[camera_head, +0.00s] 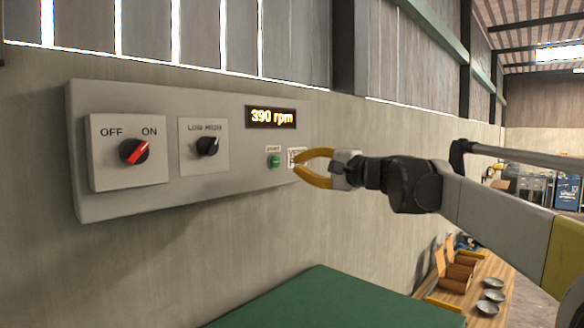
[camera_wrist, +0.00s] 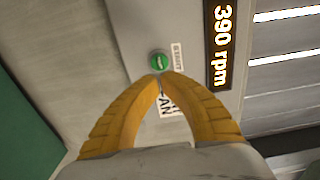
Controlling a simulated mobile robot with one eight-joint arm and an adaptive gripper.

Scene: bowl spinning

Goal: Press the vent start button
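A green button (camera_head: 273,161) with a small label above it sits on the right part of a grey wall panel (camera_head: 240,184). It also shows in the wrist view (camera_wrist: 159,62), just past my fingertips. My gripper (camera_head: 297,165) has yellow curved fingers whose tips come together, with nothing seen between them. In the wrist view my gripper (camera_wrist: 161,75) points at the panel beside the green button. I cannot tell whether the tips touch the panel. A white label (camera_head: 294,154) by the fingertips is partly hidden, and the panel behind the fingers is covered.
The panel also has a red OFF/ON knob (camera_head: 134,151), a black LOW/HIGH knob (camera_head: 207,146) and a display (camera_head: 271,117) reading 390 rpm. A green surface (camera_head: 330,302) lies below. A wooden bench (camera_head: 478,318) with several bowls stands at lower right.

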